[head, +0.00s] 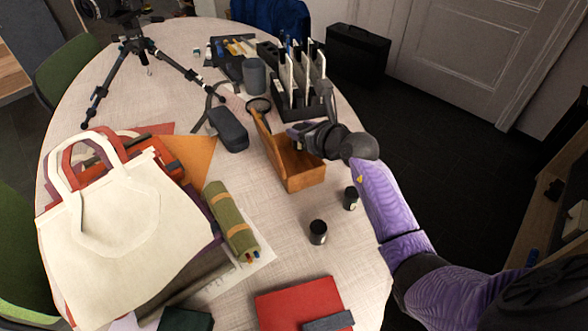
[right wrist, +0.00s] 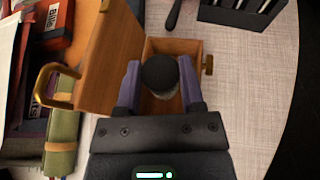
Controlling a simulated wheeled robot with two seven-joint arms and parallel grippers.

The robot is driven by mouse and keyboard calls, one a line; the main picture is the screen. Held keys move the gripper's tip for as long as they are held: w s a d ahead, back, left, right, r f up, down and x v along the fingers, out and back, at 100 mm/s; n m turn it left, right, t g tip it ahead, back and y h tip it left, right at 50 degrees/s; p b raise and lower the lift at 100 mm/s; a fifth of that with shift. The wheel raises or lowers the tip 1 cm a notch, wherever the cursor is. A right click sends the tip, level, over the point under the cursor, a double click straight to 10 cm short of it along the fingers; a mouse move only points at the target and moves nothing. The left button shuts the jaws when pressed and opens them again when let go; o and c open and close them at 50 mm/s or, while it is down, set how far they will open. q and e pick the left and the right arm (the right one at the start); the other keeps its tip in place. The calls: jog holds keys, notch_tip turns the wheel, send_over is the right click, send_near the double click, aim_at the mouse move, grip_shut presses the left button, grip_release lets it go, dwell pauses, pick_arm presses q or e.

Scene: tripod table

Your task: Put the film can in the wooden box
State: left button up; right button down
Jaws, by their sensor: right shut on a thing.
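The wooden box (head: 302,183) stands open on the table, its tall lid (head: 265,138) raised along the left side. My right gripper (head: 299,137) reaches over the box from the right. In the right wrist view, my right gripper (right wrist: 160,72) is shut on a black-lidded film can (right wrist: 159,74), its fingers on either side. The can is over the box's open inside; how high it is above the floor I cannot tell. The lid (right wrist: 108,62) with its brass handle also shows there. My left gripper is not in view.
Two similar dark cans stand on the table, one in front of the box (head: 318,232) and one to its right (head: 351,198). A dark case (head: 229,129) lies left of the lid. A black rack (head: 297,108) stands behind. A green roll (head: 231,222) lies front left.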

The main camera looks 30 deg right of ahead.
notch_tip(320, 180, down, 10)
jog(key=b, duration=0.5)
jog(key=shift+r, duration=0.4)
jog(key=shift+f, duration=0.15)
jog(key=shift+c, duration=2.4)
grip_release()
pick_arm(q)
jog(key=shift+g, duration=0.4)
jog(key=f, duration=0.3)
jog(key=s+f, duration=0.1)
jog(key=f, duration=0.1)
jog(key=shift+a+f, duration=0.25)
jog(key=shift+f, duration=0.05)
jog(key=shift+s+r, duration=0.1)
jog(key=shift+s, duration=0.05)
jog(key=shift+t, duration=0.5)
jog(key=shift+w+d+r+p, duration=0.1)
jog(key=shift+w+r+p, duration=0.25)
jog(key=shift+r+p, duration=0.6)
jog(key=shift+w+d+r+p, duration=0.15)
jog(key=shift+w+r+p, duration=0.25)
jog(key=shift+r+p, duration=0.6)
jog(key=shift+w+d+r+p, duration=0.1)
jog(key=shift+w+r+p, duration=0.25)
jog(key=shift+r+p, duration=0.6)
pick_arm(e)
jog(key=v, duration=1.2)
